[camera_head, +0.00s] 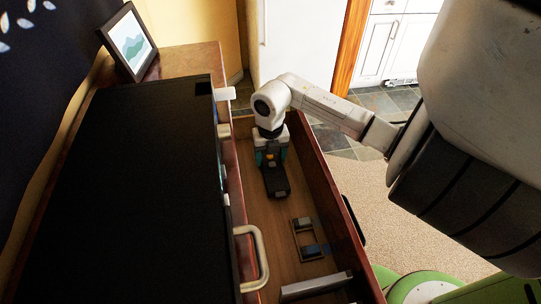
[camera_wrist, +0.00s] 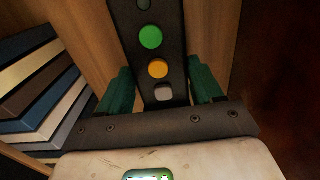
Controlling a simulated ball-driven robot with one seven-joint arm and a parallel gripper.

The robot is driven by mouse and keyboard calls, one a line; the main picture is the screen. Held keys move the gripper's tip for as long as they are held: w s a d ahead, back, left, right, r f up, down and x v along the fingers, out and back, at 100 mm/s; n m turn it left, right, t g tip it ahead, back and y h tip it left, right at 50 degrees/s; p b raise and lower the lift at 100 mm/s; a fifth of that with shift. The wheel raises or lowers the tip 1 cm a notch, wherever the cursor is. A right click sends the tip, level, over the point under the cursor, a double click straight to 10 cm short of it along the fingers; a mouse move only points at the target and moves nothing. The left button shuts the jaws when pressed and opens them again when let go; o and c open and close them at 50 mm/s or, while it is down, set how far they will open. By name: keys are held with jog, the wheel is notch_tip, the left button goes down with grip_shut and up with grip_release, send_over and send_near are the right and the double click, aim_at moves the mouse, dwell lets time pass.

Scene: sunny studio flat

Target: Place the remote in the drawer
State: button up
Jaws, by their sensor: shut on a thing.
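The remote is black with green, orange and grey buttons. It shows in the wrist view (camera_wrist: 152,62) between the green finger pads of my gripper (camera_wrist: 160,95), which is shut on it. In the head view the remote (camera_head: 277,184) hangs or rests below my gripper (camera_head: 271,160), inside the outline of the open wooden drawer (camera_head: 335,199). I cannot tell whether the remote touches the drawer floor.
A small frame-like object (camera_head: 305,239) lies on the drawer floor nearer the camera. A black-topped cabinet (camera_head: 140,190) with a picture frame (camera_head: 129,42) stands left of the drawer.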

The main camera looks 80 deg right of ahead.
aim_at(270, 160)
jog(key=shift+f, duration=0.15)
jog(key=o, duration=1.2)
jog(key=shift+o, duration=0.2)
notch_tip(270, 160, up, 12)
jog(key=shift+r+b, duration=0.25)
jog(key=shift+b, duration=0.05)
